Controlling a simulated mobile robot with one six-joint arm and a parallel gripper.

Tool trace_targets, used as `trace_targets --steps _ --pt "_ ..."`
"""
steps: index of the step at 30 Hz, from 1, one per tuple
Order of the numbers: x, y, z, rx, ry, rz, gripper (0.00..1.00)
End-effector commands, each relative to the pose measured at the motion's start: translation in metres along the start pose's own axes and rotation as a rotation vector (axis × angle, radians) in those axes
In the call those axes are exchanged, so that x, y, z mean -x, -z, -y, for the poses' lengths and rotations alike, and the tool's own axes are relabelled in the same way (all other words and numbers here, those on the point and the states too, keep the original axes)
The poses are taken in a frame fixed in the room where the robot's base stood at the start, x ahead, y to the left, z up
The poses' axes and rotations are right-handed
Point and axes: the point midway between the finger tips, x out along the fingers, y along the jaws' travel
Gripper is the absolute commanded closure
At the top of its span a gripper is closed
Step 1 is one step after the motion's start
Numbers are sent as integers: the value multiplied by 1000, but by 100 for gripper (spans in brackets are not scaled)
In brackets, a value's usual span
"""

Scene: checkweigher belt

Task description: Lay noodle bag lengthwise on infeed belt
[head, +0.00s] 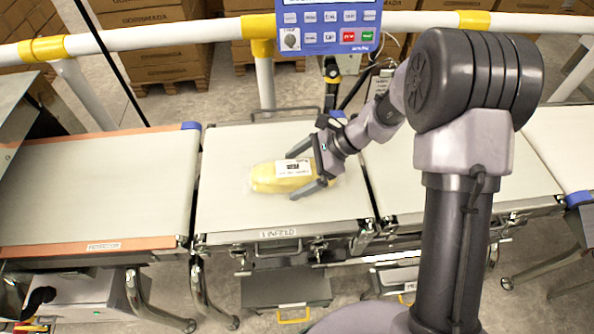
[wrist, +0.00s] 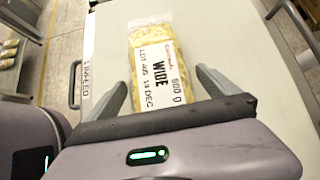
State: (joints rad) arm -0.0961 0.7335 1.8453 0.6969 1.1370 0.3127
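The noodle bag (head: 268,178) is a clear bag of yellow noodles with a white label reading WIDE. It lies flat on the white infeed belt (head: 235,215), its long side running left to right along the line of belts in the head view. My gripper (head: 292,176) is low at the bag's right end with one finger on each side. In the wrist view the bag (wrist: 160,60) lies between the spread fingers, and a small gap shows beside the right finger. The bag's near end is hidden behind the gripper body.
A belt with orange edges (head: 90,190) adjoins on the left, and another white belt (head: 410,185) on the right. A blue control panel (head: 325,25) hangs on a white rail behind. The infeed belt is bare around the bag.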

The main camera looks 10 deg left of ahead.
Motion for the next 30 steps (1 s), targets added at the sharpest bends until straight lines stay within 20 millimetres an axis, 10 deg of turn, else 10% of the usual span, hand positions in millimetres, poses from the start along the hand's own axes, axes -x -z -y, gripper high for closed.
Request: trace_targets --steps 5,18,25,30 --pt "5 -4 0 0 1 0 0" --pt "112 -4 1 -1 2 0 0" --pt "123 -3 0 2 0 -1 0" --pt "167 -39 -22 178 25 -122 0"
